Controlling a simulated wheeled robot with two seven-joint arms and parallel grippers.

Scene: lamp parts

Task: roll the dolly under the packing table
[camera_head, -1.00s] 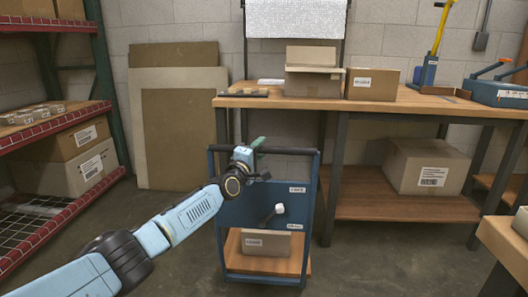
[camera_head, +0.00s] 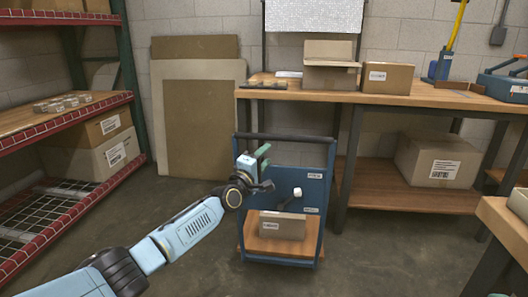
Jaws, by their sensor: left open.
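The dolly (camera_head: 326,205) is a blue upright frame with a dark handle bar (camera_head: 285,137) across its top and a low wooden deck. A brown box (camera_head: 283,225) sits on the deck. A white knob on a dark stem sticks out of its blue panel. The dolly stands in front of the packing table (camera_head: 430,98), at the left end, outside the space below it. My left gripper (camera_head: 265,186) is open, in front of the panel's upper left, below the handle bar. I cannot tell whether it touches the dolly. My right gripper is out of view.
The packing table has a dark leg (camera_head: 347,165) just right of the dolly and a lower shelf (camera_head: 415,198) with a carton (camera_head: 438,160). A red-edged rack (camera_head: 70,128) stands left. Flat boards (camera_head: 195,120) lean on the wall. Floor left of the dolly is clear.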

